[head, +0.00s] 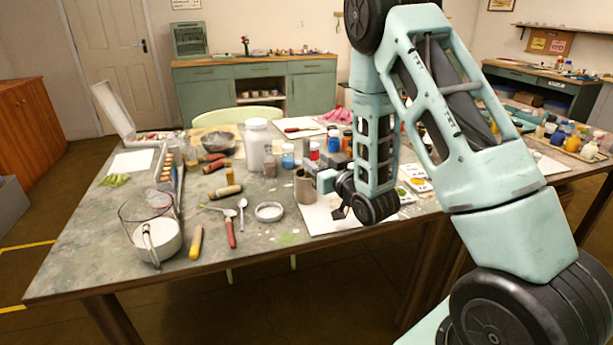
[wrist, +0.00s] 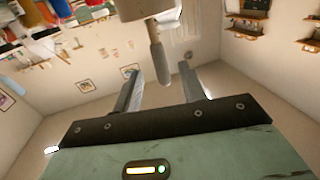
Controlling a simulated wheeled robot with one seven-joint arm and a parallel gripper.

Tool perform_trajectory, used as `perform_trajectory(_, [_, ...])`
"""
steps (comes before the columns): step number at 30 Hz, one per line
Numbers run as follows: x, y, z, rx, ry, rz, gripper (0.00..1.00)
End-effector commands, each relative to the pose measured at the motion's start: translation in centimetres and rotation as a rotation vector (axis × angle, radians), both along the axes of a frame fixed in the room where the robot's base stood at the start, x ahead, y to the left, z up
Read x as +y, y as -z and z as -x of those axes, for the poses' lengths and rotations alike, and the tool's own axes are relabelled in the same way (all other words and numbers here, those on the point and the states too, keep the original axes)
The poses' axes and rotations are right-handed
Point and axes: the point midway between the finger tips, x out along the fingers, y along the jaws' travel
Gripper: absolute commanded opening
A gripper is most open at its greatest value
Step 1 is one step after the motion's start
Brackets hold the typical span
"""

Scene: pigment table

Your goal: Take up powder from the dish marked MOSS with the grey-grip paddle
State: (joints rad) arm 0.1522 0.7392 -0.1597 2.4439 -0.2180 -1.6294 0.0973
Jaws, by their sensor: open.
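A grey grip (wrist: 157,62), likely the paddle's, stands out of a beige pot (wrist: 135,8) in the wrist view, which looks upside down. My gripper (wrist: 161,80) is open, one finger on each side of the grip. Whether the fingers touch the grip cannot be told; gaps show on both sides. In the head view my gripper (head: 317,174) is beside the upright pot (head: 304,190). Small white dishes with yellow and green powder (head: 412,184) lie right of my arm, partly hidden by it. I cannot read a MOSS label.
A white bottle (head: 257,145) and several paint jars crowd behind. The table's front edge is mostly clear.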

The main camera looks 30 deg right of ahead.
Motion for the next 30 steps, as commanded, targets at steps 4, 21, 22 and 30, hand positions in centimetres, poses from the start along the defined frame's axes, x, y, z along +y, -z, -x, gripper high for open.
perform_trajectory(4, [0.0, 0.0, -1.0, 0.001, 0.0, 0.0, 0.42])
perform_trajectory(21, [-0.4, 0.1, -6.2, 0.002, 0.001, 0.0, 0.42])
perform_trajectory(22, [-0.4, 0.1, -6.2, 0.002, 0.001, 0.0, 0.42])
perform_trajectory(30, [-0.4, 0.1, -6.2, 0.001, 0.001, 0.0, 0.0])
